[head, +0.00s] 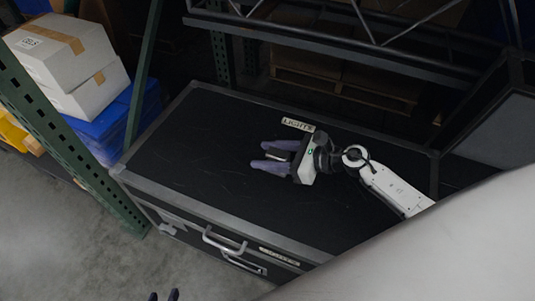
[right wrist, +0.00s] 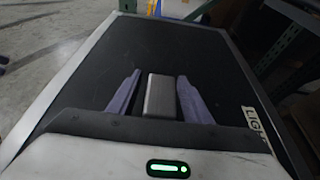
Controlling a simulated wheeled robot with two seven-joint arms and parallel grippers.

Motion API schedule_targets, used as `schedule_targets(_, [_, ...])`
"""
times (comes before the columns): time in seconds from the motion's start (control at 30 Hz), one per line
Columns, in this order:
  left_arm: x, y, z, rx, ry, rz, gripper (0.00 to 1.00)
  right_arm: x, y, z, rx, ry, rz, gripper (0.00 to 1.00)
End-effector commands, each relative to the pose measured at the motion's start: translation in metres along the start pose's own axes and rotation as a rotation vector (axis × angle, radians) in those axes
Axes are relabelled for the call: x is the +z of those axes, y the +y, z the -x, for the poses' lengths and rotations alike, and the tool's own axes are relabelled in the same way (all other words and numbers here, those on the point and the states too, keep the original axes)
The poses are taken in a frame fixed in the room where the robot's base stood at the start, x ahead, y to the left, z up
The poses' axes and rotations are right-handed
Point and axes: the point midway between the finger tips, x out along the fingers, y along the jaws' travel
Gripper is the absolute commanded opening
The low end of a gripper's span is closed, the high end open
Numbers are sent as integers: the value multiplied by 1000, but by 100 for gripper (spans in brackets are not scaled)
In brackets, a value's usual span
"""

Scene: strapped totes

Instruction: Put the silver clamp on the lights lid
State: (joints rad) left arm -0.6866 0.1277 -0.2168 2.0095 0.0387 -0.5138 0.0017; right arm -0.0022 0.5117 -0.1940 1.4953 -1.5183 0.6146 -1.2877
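The silver clamp (right wrist: 160,96) is a small grey block in the right wrist view, lying on the black lid between my right gripper's fingers. In the head view it shows only as a small pale piece (head: 277,155) between them. My right gripper (head: 261,155) is low over the lid, its purple fingers on either side of the clamp, with a narrow gap showing beside it, so it looks open. The lights lid (head: 205,140) is the black case top with a "LIGHTS" label (head: 297,125).
The case front has handles (head: 222,241) and a second label (head: 279,256). A green rack post (head: 60,120) and white boxes (head: 70,60) stand at left. A dark metal truss (head: 350,45) runs behind the lid. The left part of the lid is clear.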

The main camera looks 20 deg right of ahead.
Motion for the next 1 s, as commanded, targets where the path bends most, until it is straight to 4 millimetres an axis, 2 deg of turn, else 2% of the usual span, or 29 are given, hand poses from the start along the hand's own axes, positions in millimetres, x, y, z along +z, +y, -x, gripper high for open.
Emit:
schedule_targets(0.2, [2, 0, 2, 0, -5, 1, 31, 1, 0, 0, 0, 0, 0, 45])
schedule_targets(0.33, [-4, 1, 8, -1, -7, -1, 31, 10, 0, 4, -1, 0, -1, 45])
schedule_targets(0.4, [-1, 1, 5, -1, -7, -1, 31, 3, 0, 16, -1, 5, 2, 45])
schedule_targets(0.7, [1, 0, 4, -2, -9, -1, 31, 3, 1, 83, 0, 5, 2, 45])
schedule_targets(0.83, [2, 0, 3, -1, -8, 0, 31, 4, 1, 104, 1, 4, -1, 45])
schedule_targets(1.0, [0, 0, 2, -2, -5, -1, 31, 4, 0, 120, 1, 2, 0, 45])
